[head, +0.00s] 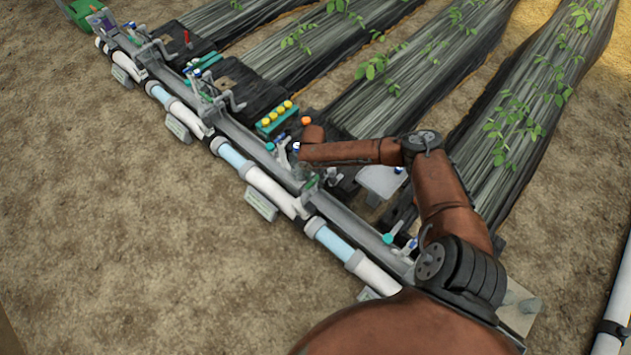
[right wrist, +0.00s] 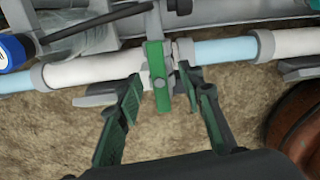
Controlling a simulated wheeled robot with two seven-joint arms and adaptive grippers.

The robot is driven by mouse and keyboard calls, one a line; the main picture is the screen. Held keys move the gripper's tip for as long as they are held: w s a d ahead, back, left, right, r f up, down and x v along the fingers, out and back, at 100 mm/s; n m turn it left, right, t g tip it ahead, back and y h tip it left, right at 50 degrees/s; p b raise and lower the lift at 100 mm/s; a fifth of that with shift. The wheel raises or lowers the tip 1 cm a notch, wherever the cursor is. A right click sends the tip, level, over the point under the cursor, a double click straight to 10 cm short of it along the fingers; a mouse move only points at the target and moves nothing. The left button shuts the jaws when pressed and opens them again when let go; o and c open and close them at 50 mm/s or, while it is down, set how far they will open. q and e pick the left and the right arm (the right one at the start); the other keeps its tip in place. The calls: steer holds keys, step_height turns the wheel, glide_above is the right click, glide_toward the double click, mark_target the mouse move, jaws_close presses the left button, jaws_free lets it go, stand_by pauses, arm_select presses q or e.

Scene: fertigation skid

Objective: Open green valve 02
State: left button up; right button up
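My right gripper (head: 306,172) is over the pipe line in the middle of the head view, partly hidden by its own arm. In the right wrist view, the right gripper (right wrist: 161,88) is open, with green pads on its dark fingers. A green valve handle (right wrist: 157,72) stands between the fingertips, crossing the white pipe; a gap shows on each side of it. No number can be read, so I cannot tell which is valve 02. My left gripper is not in view.
The white and clear pipe (head: 328,238) runs diagonally beside a grey rail, with small label plates (head: 260,203) along it. A green tray with yellow caps (head: 277,117) sits behind the rail. A blue round part (right wrist: 15,52) is at the wrist view's left. Bare soil lies in front.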

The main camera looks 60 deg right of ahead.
step_height(320, 180, up, 9)
steer(key=p, duration=0.5)
steer(key=shift+f, duration=0.15)
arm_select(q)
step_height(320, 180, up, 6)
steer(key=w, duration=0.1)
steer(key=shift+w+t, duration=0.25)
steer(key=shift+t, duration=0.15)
arm_select(e)
steer(key=shift+f, duration=0.2)
steer(key=shift+a+f, duration=0.1)
